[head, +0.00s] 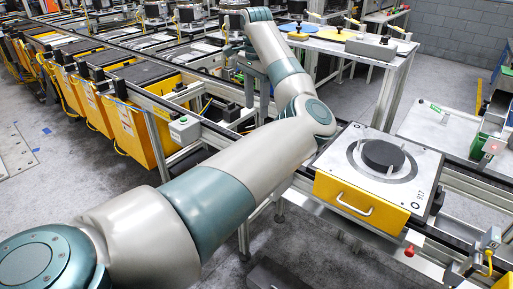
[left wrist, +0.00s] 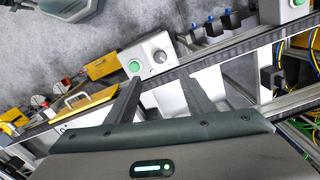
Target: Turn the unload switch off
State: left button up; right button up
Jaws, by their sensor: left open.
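In the left wrist view, a light grey control box (left wrist: 150,62) carries a green button (left wrist: 135,67) and a round dark-and-silver knob (left wrist: 160,56), which looks like the switch. No readable label shows on it. My left gripper (left wrist: 158,74) is open and empty. Its two dark fingers point toward the box, one on each side of its lower part; I cannot tell whether they touch it. In the head view my left arm reaches from the lower left to the top middle, and its fingertips cannot be made out. My right gripper is not in view.
A grey pallet with a yellow front (head: 361,201) and a dark disc (head: 383,156) sits on the conveyor at the right. Several yellow bins (head: 130,132) line the left. A table (head: 350,46) stands behind.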

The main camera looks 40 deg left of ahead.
pick_arm(q)
notch_tip(320, 180, down, 17)
jog(key=p, duration=0.4)
jog(key=shift+r, duration=0.15)
jog(key=c, duration=1)
jog(key=shift+c, duration=0.2)
